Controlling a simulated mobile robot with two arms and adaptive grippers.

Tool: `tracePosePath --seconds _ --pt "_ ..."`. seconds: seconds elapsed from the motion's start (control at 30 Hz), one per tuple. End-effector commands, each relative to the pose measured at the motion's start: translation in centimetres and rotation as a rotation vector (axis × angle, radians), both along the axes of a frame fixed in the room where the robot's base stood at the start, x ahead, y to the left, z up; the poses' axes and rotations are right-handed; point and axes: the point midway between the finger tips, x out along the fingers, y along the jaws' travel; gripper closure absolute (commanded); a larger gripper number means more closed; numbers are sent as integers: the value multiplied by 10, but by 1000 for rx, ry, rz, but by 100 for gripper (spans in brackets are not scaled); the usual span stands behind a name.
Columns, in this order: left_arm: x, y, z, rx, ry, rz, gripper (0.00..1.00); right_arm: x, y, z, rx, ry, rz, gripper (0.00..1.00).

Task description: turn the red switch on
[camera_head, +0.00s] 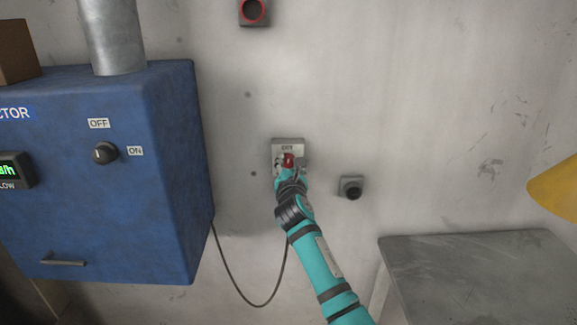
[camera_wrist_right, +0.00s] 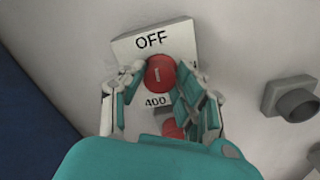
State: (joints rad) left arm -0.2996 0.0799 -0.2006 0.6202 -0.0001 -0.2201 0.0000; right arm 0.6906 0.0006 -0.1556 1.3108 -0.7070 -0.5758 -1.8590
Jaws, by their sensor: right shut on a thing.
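The red switch (camera_head: 287,160) is a round red knob on a light grey plate (camera_head: 288,143) fixed to the wall. In the right wrist view the red knob (camera_wrist_right: 160,73) has a small pale mark on its face. The plate (camera_wrist_right: 181,37) reads OFF above the knob and 400 below it. My right gripper (camera_head: 290,167) is at the plate, with its fingers on either side of the knob, shut on it. In the right wrist view the fingers (camera_wrist_right: 160,88) partly hide the plate's sides. My left gripper is not in view.
A blue cabinet (camera_head: 120,200) with a black OFF/ON knob (camera_head: 105,152) stands at left. A dark cable (camera_head: 240,293) hangs below the plate. A grey wall fitting (camera_head: 351,187) is right of my gripper. A grey table (camera_head: 480,270) stands lower right; a yellow object (camera_head: 556,188) is at the right edge.

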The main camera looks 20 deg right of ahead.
Motion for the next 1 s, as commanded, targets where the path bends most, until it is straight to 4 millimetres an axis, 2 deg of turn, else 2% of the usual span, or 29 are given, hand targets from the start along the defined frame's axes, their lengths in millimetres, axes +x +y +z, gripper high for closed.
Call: tracePosePath --seconds 0.47,1.0 --pt "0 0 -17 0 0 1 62 0 0 -4 390 -111 0 100" --pt "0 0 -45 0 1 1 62 0 0 -6 886 -253 -2 100"
